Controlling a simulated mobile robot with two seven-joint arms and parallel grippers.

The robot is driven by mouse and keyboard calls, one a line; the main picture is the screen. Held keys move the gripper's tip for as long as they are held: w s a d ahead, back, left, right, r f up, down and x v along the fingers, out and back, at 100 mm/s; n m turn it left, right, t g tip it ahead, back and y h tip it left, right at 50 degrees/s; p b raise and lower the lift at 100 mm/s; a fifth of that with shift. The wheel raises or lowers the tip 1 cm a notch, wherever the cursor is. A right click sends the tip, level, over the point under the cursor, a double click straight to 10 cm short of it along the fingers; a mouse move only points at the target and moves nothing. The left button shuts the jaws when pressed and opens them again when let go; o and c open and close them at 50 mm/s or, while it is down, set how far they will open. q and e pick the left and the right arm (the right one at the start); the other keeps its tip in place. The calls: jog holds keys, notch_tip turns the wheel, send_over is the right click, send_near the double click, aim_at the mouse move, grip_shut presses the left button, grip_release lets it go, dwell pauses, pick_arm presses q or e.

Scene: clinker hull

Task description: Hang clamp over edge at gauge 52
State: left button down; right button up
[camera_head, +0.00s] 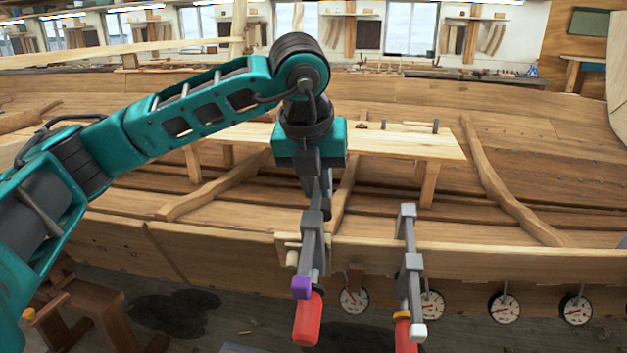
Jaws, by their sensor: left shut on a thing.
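My left gripper (316,172) points down above the plank edge and is shut on a grey bar clamp (312,222). This clamp has a purple piece (301,288) and a red handle (307,322) pointing down. It overlaps the hull's upper edge (480,257) in the picture; I cannot tell whether it touches. A second grey clamp (410,240) with an orange band and red handle hangs over the edge to the right. Round dial gauges hang below the edge: one (354,301) between the clamps, one (432,305) partly behind the second clamp. Their numbers are too small to read. My right gripper is not in view.
Two more gauges (504,308) (576,309) hang farther right. A small wooden block (290,256) sits on the edge just left of the held clamp. A plank bench (400,143) stands inside the hull behind. A brown wooden stand (95,305) is at lower left.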

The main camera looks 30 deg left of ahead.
pick_arm(q)
notch_tip(320, 180, down, 4)
jog(key=shift+a+r+g, duration=0.1)
jog(key=shift+r+g, duration=0.15)
jog(key=shift+g, duration=0.05)
jog(key=w+f+b, duration=0.2)
jog(key=shift+w+a+f, duration=0.1)
jog(key=shift+a+f, duration=0.15)
jog(key=shift+f, duration=0.05)
jog(key=shift+b+x, duration=0.85)
jog(key=shift+x, duration=0.2)
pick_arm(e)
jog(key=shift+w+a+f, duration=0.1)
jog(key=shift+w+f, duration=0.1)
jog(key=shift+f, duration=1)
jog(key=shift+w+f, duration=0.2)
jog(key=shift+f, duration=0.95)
pick_arm(q)
jog(key=shift+r+p, duration=0.3)
jog(key=shift+r, duration=0.25)
jog(key=shift+p+v, duration=2.35)
jog(key=shift+v, duration=2.6)
jog(key=shift+p+v, duration=0.4)
jog(key=shift+v, duration=0.8)
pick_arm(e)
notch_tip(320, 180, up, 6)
